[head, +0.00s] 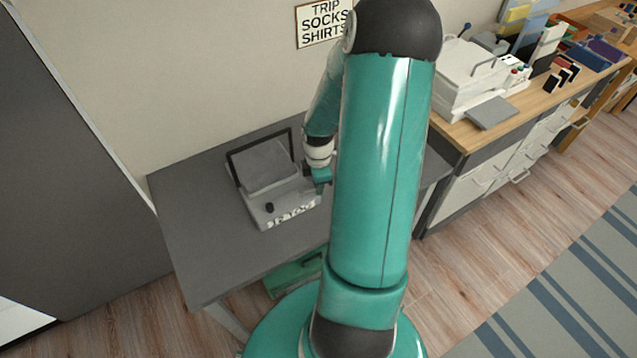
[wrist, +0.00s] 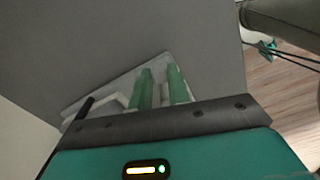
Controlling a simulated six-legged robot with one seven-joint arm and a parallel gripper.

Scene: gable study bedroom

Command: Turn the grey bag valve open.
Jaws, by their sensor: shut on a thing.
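A light grey bag-like case (head: 262,170) with a dark-edged raised back sits on the dark grey table. A small dark knob (head: 269,207) stands on its front part, and pale markings run along its front edge. My gripper (head: 321,186) is at the case's right side, partly hidden by my arm. In the wrist view my two green fingers (wrist: 161,88) reach down over a light grey surface (wrist: 112,92), a narrow gap between them. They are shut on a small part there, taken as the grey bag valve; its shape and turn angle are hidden.
The dark grey table (head: 190,215) has free room left of the case. A wall sign (head: 323,22) hangs above. A wooden-topped desk (head: 465,130) with a white machine (head: 468,75) stands to the right. A dark panel (head: 70,170) is at the left.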

